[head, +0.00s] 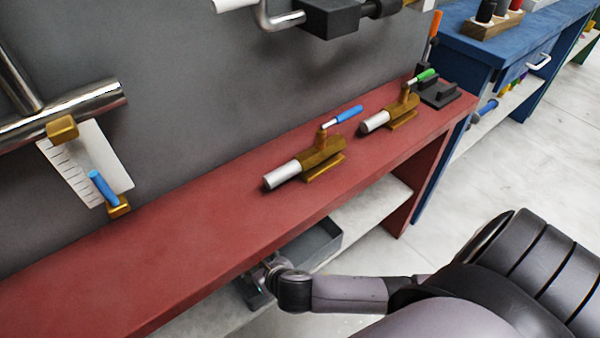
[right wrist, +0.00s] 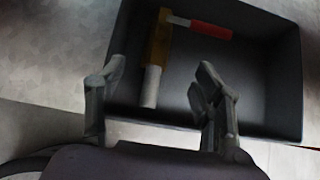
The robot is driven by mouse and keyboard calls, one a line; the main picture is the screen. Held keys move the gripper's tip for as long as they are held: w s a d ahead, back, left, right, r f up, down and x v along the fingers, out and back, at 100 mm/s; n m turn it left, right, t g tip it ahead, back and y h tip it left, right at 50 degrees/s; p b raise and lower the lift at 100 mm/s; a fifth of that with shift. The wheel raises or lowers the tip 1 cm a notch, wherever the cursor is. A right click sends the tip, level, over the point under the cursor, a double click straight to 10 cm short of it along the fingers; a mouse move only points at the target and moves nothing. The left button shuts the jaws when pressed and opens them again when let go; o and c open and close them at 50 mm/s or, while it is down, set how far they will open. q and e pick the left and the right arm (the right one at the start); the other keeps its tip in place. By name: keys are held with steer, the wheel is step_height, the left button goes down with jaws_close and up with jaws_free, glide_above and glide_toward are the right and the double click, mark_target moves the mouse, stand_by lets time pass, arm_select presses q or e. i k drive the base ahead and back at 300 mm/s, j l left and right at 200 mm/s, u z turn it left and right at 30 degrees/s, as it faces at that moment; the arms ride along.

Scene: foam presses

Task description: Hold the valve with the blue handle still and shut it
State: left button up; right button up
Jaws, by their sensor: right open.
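The valve with the blue handle (head: 318,158) lies on the red bench in the head view, with a brass body, a white pipe end and a handle pointing up to the right. My right gripper (head: 257,286) is below the bench's front edge, partly hidden, apart from this valve. In the right wrist view my right gripper (right wrist: 159,76) is open, its fingers at the near side of a grey bin (right wrist: 285,95). Inside the bin lies a valve with a red handle (right wrist: 158,52), with nothing between the fingers gripped. My left gripper is not in view.
A valve with a green handle (head: 402,106) lies farther along the red bench (head: 165,255). A blue lever (head: 103,188) is on a scaled plate (head: 75,170) at left. The bin (head: 318,246) sits on the white lower shelf (head: 365,208). The bench's left part is clear.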

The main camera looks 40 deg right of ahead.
mark_target(339, 119)
steer(key=z, duration=1.35)
